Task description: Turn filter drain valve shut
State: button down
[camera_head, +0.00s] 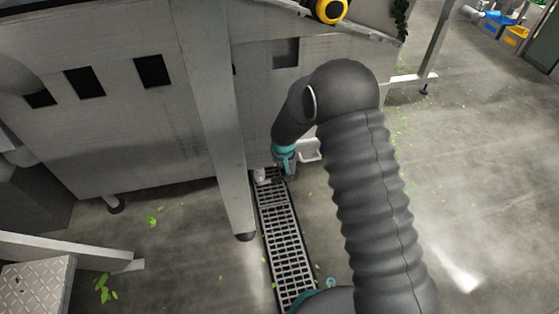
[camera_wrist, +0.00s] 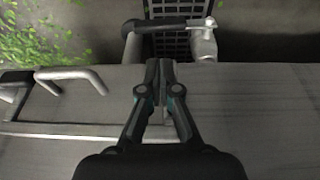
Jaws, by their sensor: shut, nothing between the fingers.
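In the wrist view a grey pipe fitting (camera_wrist: 205,42) with a dark lever (camera_wrist: 160,24) shows at the top, over the drain grate. It looks like the drain valve. The lever lies crosswise, roughly level in the picture. My gripper (camera_wrist: 159,66) is shut and empty, its tips pointing toward the lever with a visible gap. In the head view my gripper (camera_head: 289,174) is low beside the steel machine, near the grate's far end. A small pale pipe end (camera_head: 261,175) shows just left of it; the lever cannot be made out there.
The floor grate (camera_head: 283,240) runs below my arm. A steel leg (camera_head: 215,130) stands left of it. The steel machine wall (camera_head: 120,130) fills the left. A pale bracket (camera_head: 309,150) is right of my gripper; a bent metal handle (camera_wrist: 72,74) shows in the wrist view. Right floor is open.

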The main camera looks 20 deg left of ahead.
aim_at(283, 178)
jog(key=x, duration=0.7)
jog(key=shift+s+d+f+b, duration=0.2)
jog(key=shift+s+f+b, duration=0.15)
jog(key=shift+f, duration=0.2)
jog(key=shift+f, duration=0.1)
jog(key=shift+w+d+f+b, duration=0.15)
jog(key=shift+d+f+b, duration=0.05)
jog(key=shift+f+b, duration=0.75)
jog(key=shift+r, duration=0.2)
jog(key=w+p+v, duration=0.1)
jog(key=p+v, duration=0.2)
jog(key=v, duration=1.1)
jog(key=shift+w+d+r, duration=0.2)
jog(key=shift+w+r, duration=0.05)
jog(key=shift+r, duration=0.05)
